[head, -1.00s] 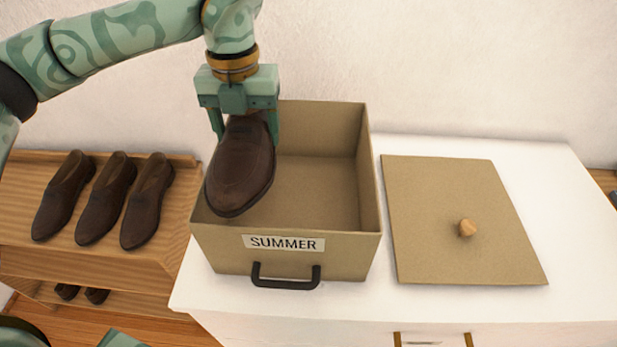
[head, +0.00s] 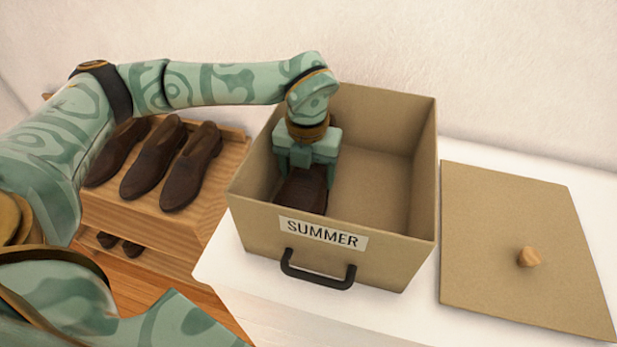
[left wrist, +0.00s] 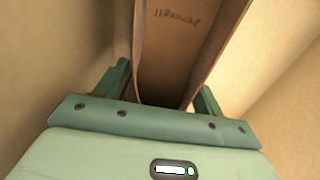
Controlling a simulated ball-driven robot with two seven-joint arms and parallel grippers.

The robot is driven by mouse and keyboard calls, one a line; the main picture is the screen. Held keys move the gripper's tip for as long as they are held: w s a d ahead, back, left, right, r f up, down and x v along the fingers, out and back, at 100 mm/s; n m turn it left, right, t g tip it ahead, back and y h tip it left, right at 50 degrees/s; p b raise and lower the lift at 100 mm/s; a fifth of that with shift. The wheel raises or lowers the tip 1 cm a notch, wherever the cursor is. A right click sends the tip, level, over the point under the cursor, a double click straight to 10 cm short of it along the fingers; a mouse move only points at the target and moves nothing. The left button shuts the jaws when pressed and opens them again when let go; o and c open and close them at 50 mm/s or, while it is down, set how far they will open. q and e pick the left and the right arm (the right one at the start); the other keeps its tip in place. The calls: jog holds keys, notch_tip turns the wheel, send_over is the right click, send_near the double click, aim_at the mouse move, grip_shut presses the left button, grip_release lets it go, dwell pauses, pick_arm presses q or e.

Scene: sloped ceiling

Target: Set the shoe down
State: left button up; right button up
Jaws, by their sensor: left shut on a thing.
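A dark brown shoe (head: 303,191) is inside the cardboard box labelled SUMMER (head: 412,190), at the box's left side. My left gripper (head: 305,180) is lowered into the box from above and is shut on the shoe. In the left wrist view, the shoe's tan inside (left wrist: 178,45) with small lettering shows between the fingers of my left gripper (left wrist: 163,92). The front wall hides the shoe's lower part, so I cannot tell whether it touches the box floor. My right gripper is not in view.
The right part of the box is empty. The box's lid (head: 505,235), with a wooden knob, lies on the white cabinet top (head: 225,262) to the right. A wooden rack (head: 222,180) with several brown shoes (head: 155,165) stands at the left.

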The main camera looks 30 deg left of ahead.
pick_arm(q)
jog(key=shift+f, duration=0.75)
jog(key=shift+f, duration=0.1)
jog(key=o, duration=1.3)
notch_tip(320, 180, up, 12)
jog(key=p, duration=0.3)
